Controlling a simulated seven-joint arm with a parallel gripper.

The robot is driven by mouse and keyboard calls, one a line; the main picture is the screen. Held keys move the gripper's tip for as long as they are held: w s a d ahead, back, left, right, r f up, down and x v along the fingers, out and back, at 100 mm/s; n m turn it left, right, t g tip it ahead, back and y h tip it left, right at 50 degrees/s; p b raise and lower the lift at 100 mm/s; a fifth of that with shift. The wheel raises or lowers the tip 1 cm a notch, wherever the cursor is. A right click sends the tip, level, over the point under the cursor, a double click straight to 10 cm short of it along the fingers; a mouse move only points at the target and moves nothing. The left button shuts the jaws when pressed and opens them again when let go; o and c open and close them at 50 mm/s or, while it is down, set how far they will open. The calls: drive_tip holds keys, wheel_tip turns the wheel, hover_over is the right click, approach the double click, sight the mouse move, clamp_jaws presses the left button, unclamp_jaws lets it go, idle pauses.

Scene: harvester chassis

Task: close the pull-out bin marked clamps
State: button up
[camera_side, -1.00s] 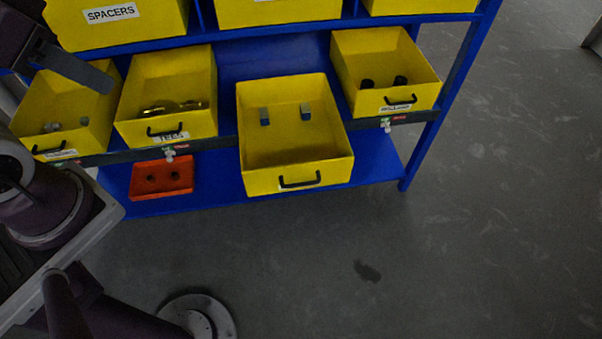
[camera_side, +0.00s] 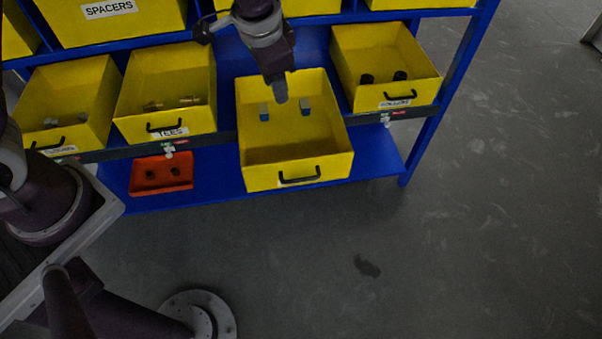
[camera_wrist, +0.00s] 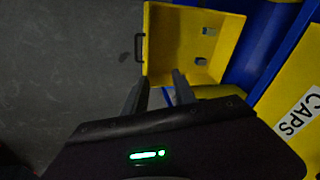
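One yellow bin (camera_side: 295,176) in the middle of the lower row is pulled out well beyond its neighbours. It has a black handle (camera_side: 299,176) on its front and two small grey-blue blocks inside. Its label cannot be read, so I cannot confirm that it is the clamps bin. The bin (camera_wrist: 156,40) and its handle (camera_wrist: 139,48) also show in the wrist view. My gripper (camera_side: 281,97) points down over the rear part of this bin in the side view. In the wrist view my gripper (camera_wrist: 159,77) has its fingers apart, with nothing held between them.
Beside it are the TEES bin (camera_side: 168,122), a left bin (camera_side: 62,135) and a right bin (camera_side: 398,93) with hard-to-read labels. A red tray (camera_side: 161,174) sits on the blue lower shelf (camera_side: 372,160). Upper bins include SPACERS (camera_side: 110,28). The floor in front is clear.

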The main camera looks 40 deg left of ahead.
drive_tip(key=w+d+f+m, duration=0.1)
drive_tip(key=d+f, duration=0.1)
drive_tip(key=f, duration=0.5)
drive_tip(key=w+d+f+m, duration=0.1)
drive_tip(key=d+f, duration=0.1)
drive_tip(key=f, duration=0.5)
drive_tip(key=m+g, duration=0.1)
approach(301, 180)
drive_tip(key=shift+m+y, duration=0.3)
drive_tip(key=x, duration=0.7)
drive_tip(key=shift+w+f, duration=0.2)
drive_tip(key=shift+f, duration=0.15)
clamp_jaws()
drive_tip(key=shift+r, duration=0.1)
